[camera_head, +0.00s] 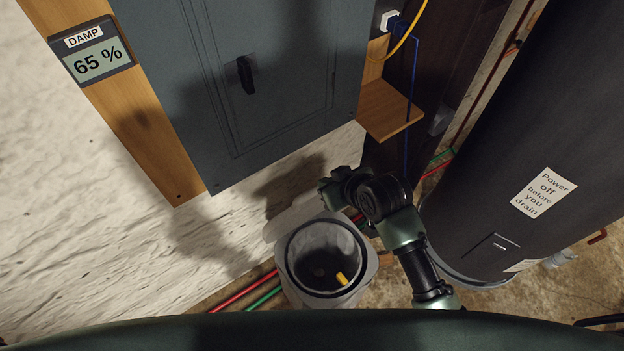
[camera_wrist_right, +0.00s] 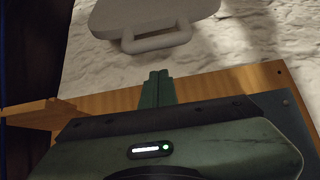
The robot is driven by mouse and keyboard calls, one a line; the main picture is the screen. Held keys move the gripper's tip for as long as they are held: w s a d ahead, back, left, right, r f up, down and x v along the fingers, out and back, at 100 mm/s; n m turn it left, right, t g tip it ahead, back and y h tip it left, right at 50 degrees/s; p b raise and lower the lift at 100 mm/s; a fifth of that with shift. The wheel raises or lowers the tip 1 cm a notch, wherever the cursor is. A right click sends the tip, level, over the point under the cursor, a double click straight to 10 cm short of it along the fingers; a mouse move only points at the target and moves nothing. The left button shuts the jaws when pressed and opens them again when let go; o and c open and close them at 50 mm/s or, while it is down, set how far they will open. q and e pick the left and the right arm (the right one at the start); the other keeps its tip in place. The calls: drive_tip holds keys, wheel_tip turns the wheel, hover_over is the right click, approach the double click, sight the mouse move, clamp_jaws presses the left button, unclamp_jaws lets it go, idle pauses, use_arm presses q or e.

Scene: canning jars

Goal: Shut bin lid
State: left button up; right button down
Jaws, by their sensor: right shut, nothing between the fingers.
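The grey bin (camera_head: 288,270) stands on the floor below the wall panel, its round mouth open. Its pale lid (camera_head: 292,212) is raised behind the mouth, on the wall side. In the right wrist view the lid (camera_wrist_right: 120,12) shows at the top, with its loop handle (camera_wrist_right: 158,42) towards my gripper. My right gripper (camera_head: 328,190) is beside the raised lid's upper edge; its fingers (camera_wrist_right: 157,88) are shut and empty. The fingertips appear just short of the handle; I cannot tell the exact gap. My left gripper is not in view.
A yellow object (camera_head: 341,279) lies inside the bin. A grey wall panel (camera_head: 250,130) and a small wooden shelf (camera_head: 390,110) are above. A dark tank (camera_head: 510,180) stands to the right. Red and green pipes (camera_head: 245,292) run along the wall's foot.

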drive_tip(key=shift+n+y, duration=0.3)
drive_tip(key=p+x, duration=0.3)
drive_tip(key=x, duration=0.6)
drive_tip(key=shift+f, duration=0.3)
drive_tip(key=shift+s+d+f, duration=0.15)
drive_tip(key=shift+s, duration=0.15)
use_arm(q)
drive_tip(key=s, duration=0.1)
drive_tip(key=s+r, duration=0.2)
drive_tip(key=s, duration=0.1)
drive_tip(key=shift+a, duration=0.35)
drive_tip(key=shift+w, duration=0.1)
use_arm(e)
drive_tip(key=shift+w+f, duration=0.1)
drive_tip(key=shift+f, duration=0.05)
